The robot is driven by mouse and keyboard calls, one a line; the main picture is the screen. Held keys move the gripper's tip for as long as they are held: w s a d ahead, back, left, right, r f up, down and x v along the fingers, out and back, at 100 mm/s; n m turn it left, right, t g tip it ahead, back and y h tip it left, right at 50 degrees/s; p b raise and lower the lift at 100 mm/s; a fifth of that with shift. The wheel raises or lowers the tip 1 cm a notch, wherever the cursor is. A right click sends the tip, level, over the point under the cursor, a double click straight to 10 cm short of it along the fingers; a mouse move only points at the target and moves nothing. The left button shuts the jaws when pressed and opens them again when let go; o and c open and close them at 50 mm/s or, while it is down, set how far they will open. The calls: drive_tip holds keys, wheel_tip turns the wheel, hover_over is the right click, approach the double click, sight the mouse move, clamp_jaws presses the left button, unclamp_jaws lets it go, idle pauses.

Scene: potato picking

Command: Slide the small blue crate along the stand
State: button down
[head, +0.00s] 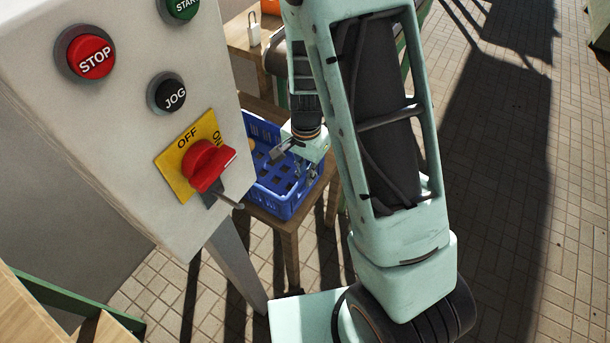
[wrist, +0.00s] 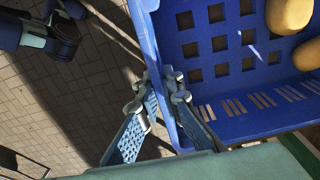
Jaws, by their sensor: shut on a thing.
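The small blue crate (head: 268,202) sits on the wooden stand (head: 288,232), partly hidden behind the control box and my arm. In the wrist view the crate (wrist: 147,38) fills the upper right, with potatoes (wrist: 290,14) inside at the far right. In the wrist view my gripper (wrist: 160,82) is shut on the crate's wall near a corner, with one finger outside and the other inside. The wall between the fingertips is partly hidden.
A grey control box (head: 120,130) with STOP and JOG buttons and a red rotary switch (head: 207,163) stands close on the left. A wooden table (head: 238,38) is behind the crate. Paved floor (head: 500,230) is open to the right.

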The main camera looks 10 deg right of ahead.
drive_tip(key=c, duration=2)
unclamp_jaws()
wheel_tip(320, 180, up, 12)
drive_tip(key=shift+w+r, duration=0.1)
